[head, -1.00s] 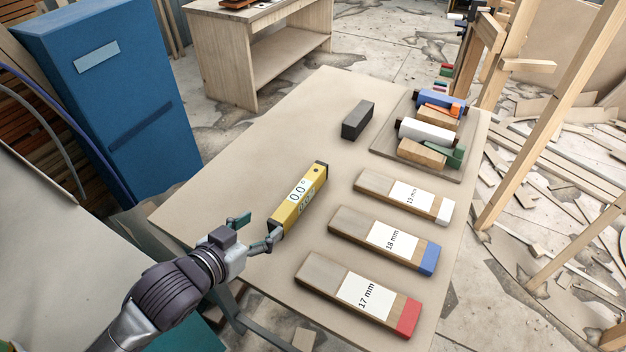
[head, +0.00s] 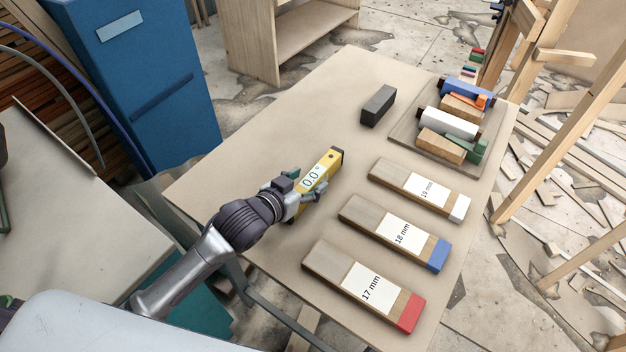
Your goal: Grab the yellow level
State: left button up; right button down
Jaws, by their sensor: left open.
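The yellow level (head: 326,170) lies on the table (head: 262,150), left of the labelled wooden blocks. Its display reads 0.0° and its far end is dark. My left gripper (head: 306,184) is open at the level's near end, with one finger on each side of it. The gripper and wrist hide the near end, and I cannot tell whether the fingers touch it. My right gripper is not in view.
Three wooden blocks marked 17 mm (head: 363,283), 18 mm (head: 395,231) and 19 mm (head: 420,188) lie to the right. A dark grey block (head: 378,105) stands behind the level. A board (head: 404,137) with rolls and blocks is at the back right.

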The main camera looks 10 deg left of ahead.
aim_at(312, 178)
pick_arm(q)
jog(key=x, duration=0.3)
jog(key=shift+w+f, duration=0.15)
jog(key=shift+w, duration=0.05)
jog(key=shift+s, duration=0.1)
jog(key=shift+c, duration=0.3)
jog(key=shift+c, duration=1.3)
grip_shut()
